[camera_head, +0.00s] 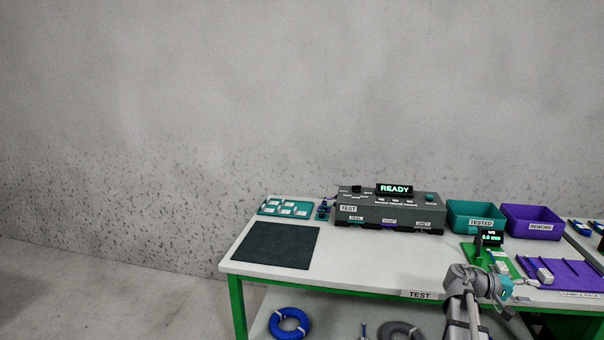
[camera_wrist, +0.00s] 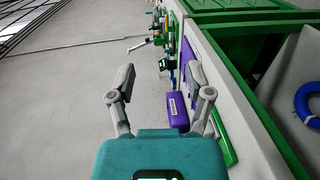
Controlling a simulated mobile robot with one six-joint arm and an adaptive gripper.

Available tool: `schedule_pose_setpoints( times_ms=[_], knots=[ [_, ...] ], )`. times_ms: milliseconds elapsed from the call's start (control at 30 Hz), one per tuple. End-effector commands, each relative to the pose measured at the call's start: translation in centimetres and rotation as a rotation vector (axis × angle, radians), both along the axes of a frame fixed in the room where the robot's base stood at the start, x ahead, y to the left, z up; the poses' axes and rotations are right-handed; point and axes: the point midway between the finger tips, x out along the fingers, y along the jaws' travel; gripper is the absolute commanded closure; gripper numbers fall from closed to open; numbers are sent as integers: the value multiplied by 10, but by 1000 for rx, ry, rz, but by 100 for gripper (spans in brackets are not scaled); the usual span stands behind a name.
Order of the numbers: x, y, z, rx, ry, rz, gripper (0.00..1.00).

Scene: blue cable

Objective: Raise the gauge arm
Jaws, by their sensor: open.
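The gauge (camera_head: 489,238) stands on a green board (camera_head: 470,254) toward the right of the table in the head view. Its small dark display reads 0.0 mm. The position of its arm is too small to make out. My gripper (camera_head: 510,292) is at the table's front edge, in front of and slightly right of the gauge. In the wrist view my gripper (camera_wrist: 160,85) has its two fingers wide apart with nothing between them. A small dark display with green marks (camera_wrist: 164,63) shows beyond the fingers, apart from them.
A dark tester (camera_head: 390,212) reading READY stands at the back. Teal TESTED (camera_head: 476,215) and purple REWORK (camera_head: 532,221) bins stand right of it. A purple rack (camera_head: 560,274) is right of the gauge. A blue coil (camera_head: 289,323) lies below the tabletop. The table's front middle is clear.

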Motion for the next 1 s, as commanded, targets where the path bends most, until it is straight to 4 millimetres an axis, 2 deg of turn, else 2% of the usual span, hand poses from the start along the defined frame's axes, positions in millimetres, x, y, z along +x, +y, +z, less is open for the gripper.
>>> schedule_pose_setpoints(
  times_ms=[300,567,667,767,1000],
  knots=[
    [2,26,-20,99,-44,18,34],
    [7,67,-48,251,-100,46,34],
    [8,94,-64,343,-128,61,34],
    [9,129,-84,461,-158,83,34],
    [8,222,-125,761,-205,126,34]
  ],
)
